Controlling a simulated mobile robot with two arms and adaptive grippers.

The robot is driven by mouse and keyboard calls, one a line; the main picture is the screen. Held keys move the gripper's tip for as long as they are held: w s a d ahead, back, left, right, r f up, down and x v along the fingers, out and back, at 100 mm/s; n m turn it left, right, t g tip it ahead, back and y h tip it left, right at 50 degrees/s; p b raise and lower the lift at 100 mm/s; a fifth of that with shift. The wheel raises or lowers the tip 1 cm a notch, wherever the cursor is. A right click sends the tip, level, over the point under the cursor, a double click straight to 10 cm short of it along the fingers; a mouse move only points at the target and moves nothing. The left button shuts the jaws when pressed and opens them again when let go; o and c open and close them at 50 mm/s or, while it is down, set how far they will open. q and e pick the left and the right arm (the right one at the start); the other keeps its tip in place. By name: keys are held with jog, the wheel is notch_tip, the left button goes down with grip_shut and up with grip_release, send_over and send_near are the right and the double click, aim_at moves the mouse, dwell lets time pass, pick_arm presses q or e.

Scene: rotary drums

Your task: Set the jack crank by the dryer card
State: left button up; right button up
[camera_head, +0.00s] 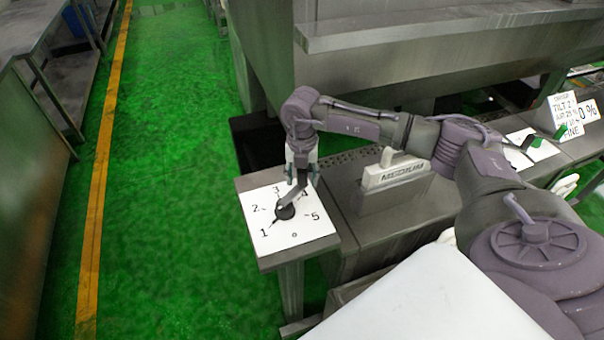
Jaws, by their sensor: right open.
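My left gripper is not in view.
A grey block marked "MEDIUM" (397,173) stands right of the plate, below my right arm. Another white plate with a green-tipped lever (534,142) is farther right. A large metal machine (400,60) stands behind. Green floor (170,150) is open at left.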

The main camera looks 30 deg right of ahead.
grip_shut()
dwell(0.3)
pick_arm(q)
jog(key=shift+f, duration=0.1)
